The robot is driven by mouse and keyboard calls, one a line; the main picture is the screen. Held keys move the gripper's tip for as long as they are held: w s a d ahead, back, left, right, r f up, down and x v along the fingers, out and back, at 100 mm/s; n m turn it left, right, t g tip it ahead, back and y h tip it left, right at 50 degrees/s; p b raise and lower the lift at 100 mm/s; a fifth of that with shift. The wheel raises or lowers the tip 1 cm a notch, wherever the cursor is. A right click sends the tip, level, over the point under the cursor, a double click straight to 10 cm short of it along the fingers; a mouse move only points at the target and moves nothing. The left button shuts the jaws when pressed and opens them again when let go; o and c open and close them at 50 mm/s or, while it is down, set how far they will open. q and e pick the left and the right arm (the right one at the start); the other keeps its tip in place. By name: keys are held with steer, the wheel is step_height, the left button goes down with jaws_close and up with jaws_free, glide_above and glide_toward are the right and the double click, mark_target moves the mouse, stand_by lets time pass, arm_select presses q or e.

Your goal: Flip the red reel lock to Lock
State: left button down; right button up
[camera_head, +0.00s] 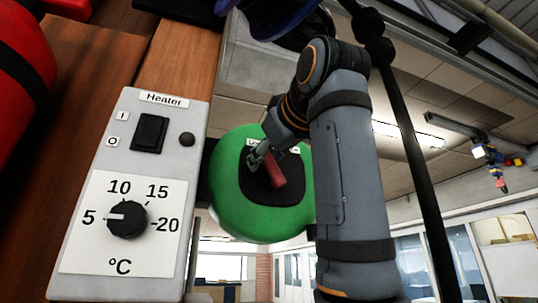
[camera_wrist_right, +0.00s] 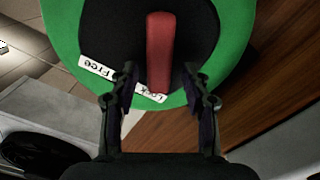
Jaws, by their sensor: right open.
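The red reel lock (camera_head: 276,172) is a lever on the black face of a round green reel (camera_head: 232,216) in the head view. It also shows in the right wrist view (camera_wrist_right: 159,45), where its near end lies over the Lock label (camera_wrist_right: 152,94). The Free label (camera_wrist_right: 97,68) is to the left of it. My right gripper (camera_head: 258,156) is at the lever's upper end in the head view. In the wrist view its open fingers (camera_wrist_right: 160,72) stand on either side of the lever, with gaps visible. My left gripper is not in view.
A grey heater box (camera_head: 80,283) with a black switch (camera_head: 149,133) and a dial (camera_head: 126,220) is left of the reel, on a wooden wall (camera_head: 180,62). A red cylinder (camera_head: 22,60) is at the far left. A black pole (camera_head: 415,150) runs down right of my arm.

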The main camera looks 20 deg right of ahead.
steer(key=s, duration=0.7)
steer(key=shift+s+d, duration=0.15)
steer(key=shift+s, duration=0.1)
stand_by(0.3)
